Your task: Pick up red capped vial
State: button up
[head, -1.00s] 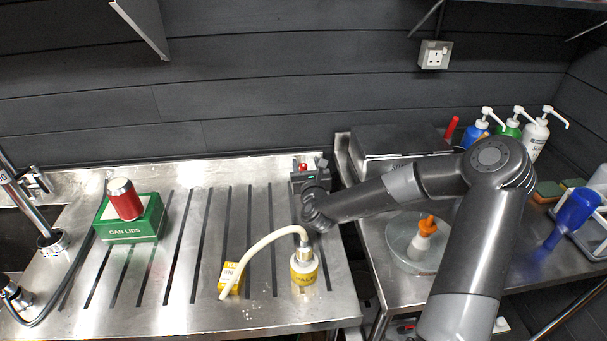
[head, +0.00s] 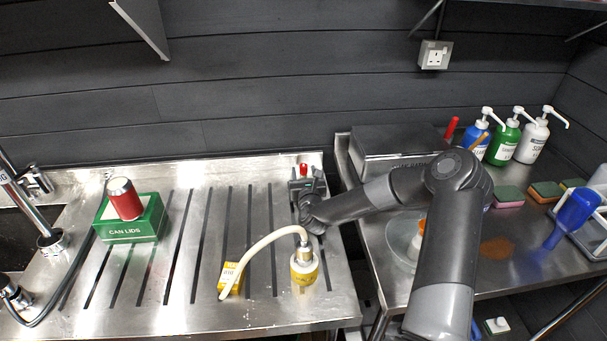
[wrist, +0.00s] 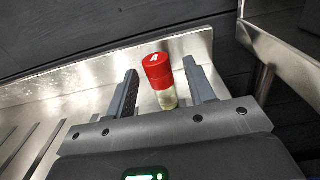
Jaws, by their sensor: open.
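The red capped vial (wrist: 158,78) stands upright on the steel drainer in the wrist view, with a clear body under its red cap. My gripper (wrist: 160,84) is open, with one finger on each side of the vial; I cannot tell whether either finger touches it. In the head view only the vial's red cap (head: 304,169) shows above my gripper (head: 305,180), at the back right corner of the drainer. The vial's lower part is hidden there by my gripper.
A steel upstand (wrist: 90,72) runs behind the vial. A yellow-labelled wash bottle (head: 304,268) and a small yellow box (head: 230,278) stand nearer the front. A green can lids box (head: 130,228) bears a red can (head: 124,199). The slotted drainer between is clear.

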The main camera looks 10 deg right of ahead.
jog(key=shift+w, duration=0.85)
jog(key=c, duration=1)
